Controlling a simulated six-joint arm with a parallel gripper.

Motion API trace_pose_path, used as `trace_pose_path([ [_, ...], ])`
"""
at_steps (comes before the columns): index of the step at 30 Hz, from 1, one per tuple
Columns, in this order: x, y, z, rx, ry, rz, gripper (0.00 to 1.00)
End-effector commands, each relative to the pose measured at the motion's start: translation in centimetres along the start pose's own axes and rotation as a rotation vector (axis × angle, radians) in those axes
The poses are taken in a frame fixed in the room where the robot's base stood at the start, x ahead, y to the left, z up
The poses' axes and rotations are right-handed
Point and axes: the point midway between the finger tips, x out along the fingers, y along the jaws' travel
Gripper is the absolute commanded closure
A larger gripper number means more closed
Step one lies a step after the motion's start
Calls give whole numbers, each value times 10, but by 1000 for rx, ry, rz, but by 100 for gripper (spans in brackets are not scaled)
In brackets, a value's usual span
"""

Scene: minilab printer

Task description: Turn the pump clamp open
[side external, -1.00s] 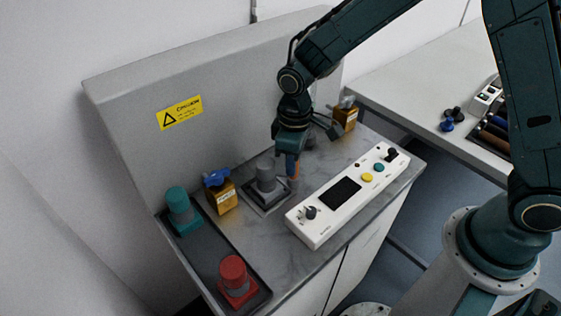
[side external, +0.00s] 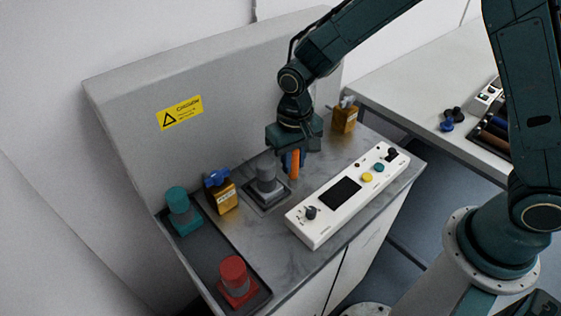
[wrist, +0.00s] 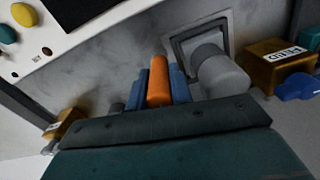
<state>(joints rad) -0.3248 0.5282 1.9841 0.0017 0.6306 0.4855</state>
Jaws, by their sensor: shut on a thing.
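An upright orange handle (side external: 294,164), which looks like the pump clamp, stands on the grey worktop just right of a grey capped post (side external: 266,175). My gripper (side external: 292,163) points down over the handle and is shut on it. In the wrist view the orange handle (wrist: 158,82) lies between the two blue fingers of my gripper (wrist: 159,88). The grey post (wrist: 222,75) on its square base stands close beside the fingers. The lower end of the clamp and what it joins to are hard to make out.
A white control panel (side external: 340,192) lies in front of the gripper. An ochre block with a blue knob (side external: 222,197) stands left, another ochre block (side external: 345,119) behind right. A dark tray (side external: 210,242) holds a teal (side external: 178,205) and a red bottle (side external: 235,277). A back wall (side external: 215,90) rises behind.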

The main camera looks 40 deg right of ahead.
Motion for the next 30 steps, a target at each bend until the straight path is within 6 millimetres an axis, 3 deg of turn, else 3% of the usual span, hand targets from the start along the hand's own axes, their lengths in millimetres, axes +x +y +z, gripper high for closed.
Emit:
trace_pose_path([
  [12,-2,0,-1,12,4,-1,100],
  [13,-2,0,-1,12,4,-1,77],
  [16,-1,0,-1,11,3,-1,57],
  [30,-6,0,0,10,2,-1,57],
])
